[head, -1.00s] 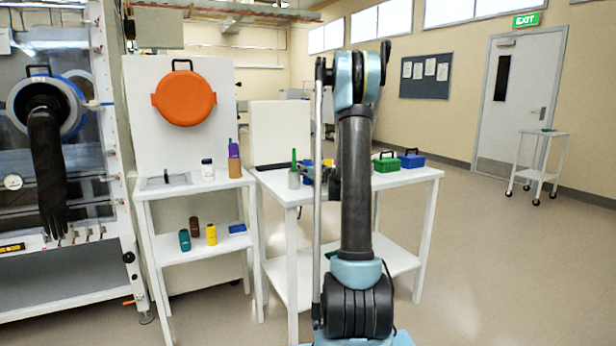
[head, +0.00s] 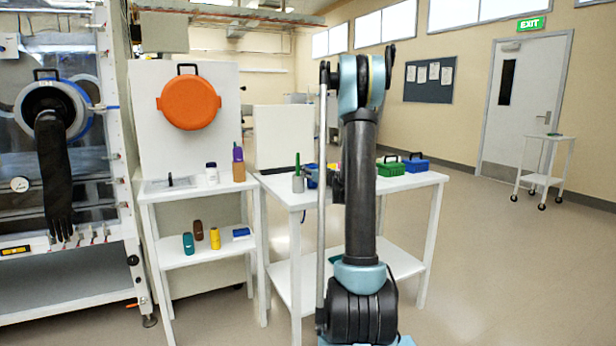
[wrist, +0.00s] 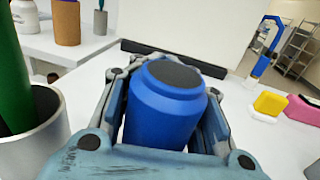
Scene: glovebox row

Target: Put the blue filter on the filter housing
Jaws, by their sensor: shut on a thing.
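The blue filter (wrist: 165,105), a blue cylinder with a dark round top, stands roughly upright between the jaws of my gripper (wrist: 170,118) in the wrist view. My gripper is shut on its sides. In the head view my gripper is mostly hidden behind my arm, and a bit of blue (head: 312,177) shows over the white table. I cannot tell whether the filter's base touches the table. I cannot pick out the filter housing for certain in either view.
A grey cup (wrist: 37,140) holding a green object stands close left of my gripper. Yellow (wrist: 268,104) and pink (wrist: 301,109) blocks lie to the right. Green (head: 390,167) and blue (head: 416,163) boxes stand on the table. A side table (head: 172,191) holds bottles.

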